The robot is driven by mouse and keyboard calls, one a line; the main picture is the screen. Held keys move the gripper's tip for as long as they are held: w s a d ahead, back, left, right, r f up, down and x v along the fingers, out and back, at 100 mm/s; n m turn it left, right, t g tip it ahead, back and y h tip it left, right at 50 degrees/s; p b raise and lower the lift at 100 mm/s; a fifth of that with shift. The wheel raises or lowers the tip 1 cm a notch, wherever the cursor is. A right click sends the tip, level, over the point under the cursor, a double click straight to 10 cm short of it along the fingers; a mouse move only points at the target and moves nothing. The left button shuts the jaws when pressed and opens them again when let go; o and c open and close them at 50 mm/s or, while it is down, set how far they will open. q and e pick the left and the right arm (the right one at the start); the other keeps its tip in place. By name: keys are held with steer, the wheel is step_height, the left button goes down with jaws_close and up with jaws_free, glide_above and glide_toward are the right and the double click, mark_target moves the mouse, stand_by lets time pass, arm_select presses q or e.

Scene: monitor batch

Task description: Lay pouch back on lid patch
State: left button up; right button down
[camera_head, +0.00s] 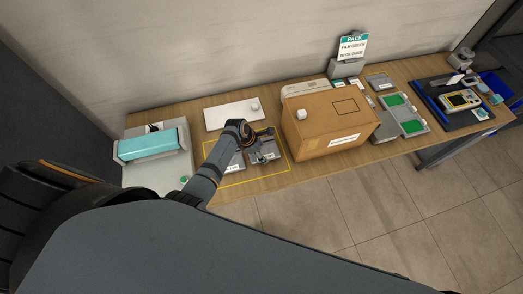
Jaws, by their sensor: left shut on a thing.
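The brown cardboard box (312,135) stands on the table right of centre. A dark-outlined patch (345,106) is marked on its top and looks bare. Two grey flat pouches lie in the yellow-outlined area, left of the box. My left gripper (263,154) is over the right-hand grey pouch (269,156) and is shut on it. The gripper partly hides this pouch, and I cannot tell whether it is lifted off the table. The other grey pouch (236,163) lies to the left, partly behind my left arm. My right gripper is not in view.
A small white block (301,114) sits on the box top. A teal-topped machine (150,145) stands at the left. A white plate (230,114) lies behind my gripper. A dark mat with devices is far right.

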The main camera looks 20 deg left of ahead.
arm_select(q)
steer(key=shift+f, duration=0.3)
steer(key=shift+f+b, duration=0.35)
steer(key=shift+f, duration=0.05)
steer(key=o, duration=1.3)
steer(key=v, duration=1.2)
steer(key=shift+s+f, duration=0.1)
